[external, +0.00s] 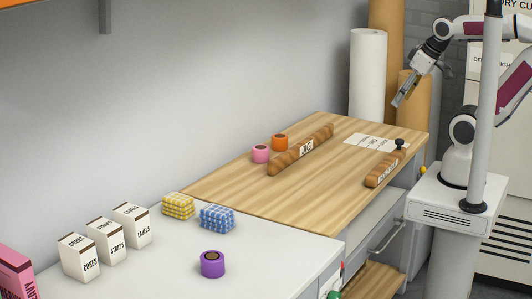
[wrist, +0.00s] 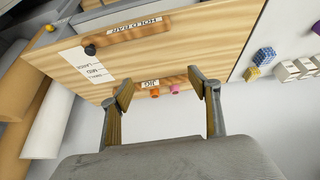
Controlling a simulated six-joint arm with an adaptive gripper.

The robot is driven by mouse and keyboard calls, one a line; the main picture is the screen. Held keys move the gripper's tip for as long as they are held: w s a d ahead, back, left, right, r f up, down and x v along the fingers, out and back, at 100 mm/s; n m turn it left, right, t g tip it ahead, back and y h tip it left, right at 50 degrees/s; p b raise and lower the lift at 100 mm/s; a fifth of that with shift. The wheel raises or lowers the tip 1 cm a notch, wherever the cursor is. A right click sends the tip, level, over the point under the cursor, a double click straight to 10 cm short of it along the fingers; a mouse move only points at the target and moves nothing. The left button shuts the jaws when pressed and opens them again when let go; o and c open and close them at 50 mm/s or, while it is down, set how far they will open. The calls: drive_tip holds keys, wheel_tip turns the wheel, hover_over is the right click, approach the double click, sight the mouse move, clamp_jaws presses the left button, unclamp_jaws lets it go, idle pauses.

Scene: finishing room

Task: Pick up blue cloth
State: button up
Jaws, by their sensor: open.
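The blue cloth (external: 217,217) is a folded blue and white checked block on the white table, beside a yellow checked cloth (external: 178,206). In the wrist view the blue cloth (wrist: 264,56) is small at the right, with the yellow cloth (wrist: 252,74) just below it. My gripper (external: 399,101) is raised above the far right end of the wooden bench, well away from the cloth. In the wrist view my gripper (wrist: 166,82) has its two fingers spread apart with nothing held between them.
A purple roll (external: 212,264) and several white cartons (external: 132,226) stand near the cloths. The wooden bench (external: 230,185) carries the jig bar (external: 301,149), the hold bar (external: 385,169), and pink (external: 260,154) and orange (external: 279,142) rolls. A tall white roll (external: 367,75) stands behind.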

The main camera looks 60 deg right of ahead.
drive_tip(key=shift+w+a, duration=0.1)
drive_tip(key=w+a+r+n+t+y, duration=0.1)
drive_tip(key=w+a+r+y, duration=0.1)
drive_tip(key=w+a, duration=0.65)
drive_tip(key=w+a+r+n+t+y, duration=0.1)
drive_tip(key=w+a+r+y, duration=0.15)
drive_tip(key=w+a, duration=0.65)
drive_tip(key=m+t+h, duration=0.2)
drive_tip(key=t, duration=0.3)
hover_over(228, 213)
drive_tip(key=w+d, duration=0.1)
wheel_tip(228, 213, down, 20)
drive_tip(key=s+f, duration=0.1)
drive_tip(key=f, duration=0.1)
drive_tip(key=s+f+h, duration=0.1)
drive_tip(key=f, duration=0.2)
drive_tip(key=s+a+f+h, duration=0.1)
drive_tip(key=s+f, duration=0.1)
drive_tip(key=shift+f+t, duration=0.3)
drive_tip(key=shift+t, duration=0.1)
drive_tip(key=shift+s+f+h, duration=0.25)
drive_tip(key=shift+s+f, duration=0.05)
drive_tip(key=shift+f, duration=0.2)
drive_tip(key=shift+w, duration=0.1)
